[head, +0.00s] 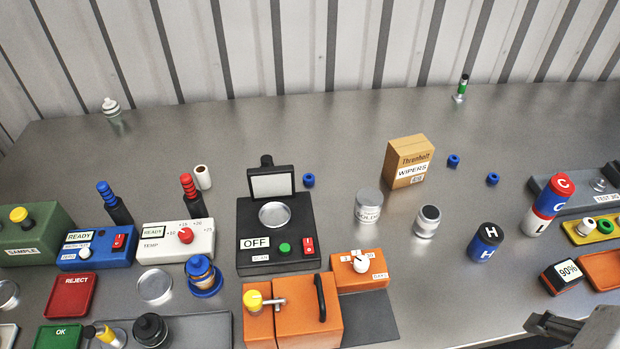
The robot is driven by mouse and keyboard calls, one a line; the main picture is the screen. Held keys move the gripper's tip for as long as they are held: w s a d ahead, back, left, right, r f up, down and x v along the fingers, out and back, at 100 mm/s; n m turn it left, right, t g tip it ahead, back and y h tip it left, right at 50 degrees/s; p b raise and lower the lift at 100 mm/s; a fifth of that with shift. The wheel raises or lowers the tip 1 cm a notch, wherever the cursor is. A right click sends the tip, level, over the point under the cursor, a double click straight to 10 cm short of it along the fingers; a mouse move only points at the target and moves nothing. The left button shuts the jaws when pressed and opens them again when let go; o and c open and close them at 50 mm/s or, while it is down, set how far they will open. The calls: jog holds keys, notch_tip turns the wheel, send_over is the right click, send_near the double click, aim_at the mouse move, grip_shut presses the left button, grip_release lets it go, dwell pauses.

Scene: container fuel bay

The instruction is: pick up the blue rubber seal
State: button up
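Three small blue ring-shaped pieces that look like rubber seals lie apart on the grey metal bench. One seal (309,180) is just right of the black scanner unit. A second seal (453,161) is right of the cardboard wipers box. A third seal (492,179) is a little nearer and further right. Nothing touches them. A grey and dark part of my arm or gripper shows at the lower right edge, well away from the seals. Its fingertips cannot be made out, and I see nothing held.
The wipers box (408,162), solder tin (368,206), silver-lidded jar (427,221) and battery-like cylinders (486,243) stand near the seals. The black scanner (277,225) reads OFF. Orange fixtures (320,300) fill the front middle. The back of the bench is mostly clear up to the corrugated wall.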

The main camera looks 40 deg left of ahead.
jog(key=w+a+m+g+y, duration=0.1)
jog(key=w+a+m+y, duration=0.15)
jog(key=w+a, duration=0.4)
jog(key=w+a+f+m+y, duration=0.1)
jog(key=w+a+m, duration=0.2)
jog(key=a, duration=0.6)
jog(key=w+a+m+g+y, duration=0.1)
jog(key=w+a+m+y, duration=0.15)
jog(key=w+a, duration=0.4)
jog(key=m+g+y, duration=0.1)
jog(key=m+g, duration=0.1)
jog(key=m, duration=0.8)
send_near(310, 178)
jog(key=shift+w+d+r, duration=0.1)
jog(key=shift+w+d, duration=0.1)
jog(key=shift+d, duration=0.1)
jog(key=shift+a+f, duration=0.25)
jog(key=shift+a, duration=0.05)
jog(key=shift+x, duration=1.3)
jog(key=shift+x, duration=2.6)
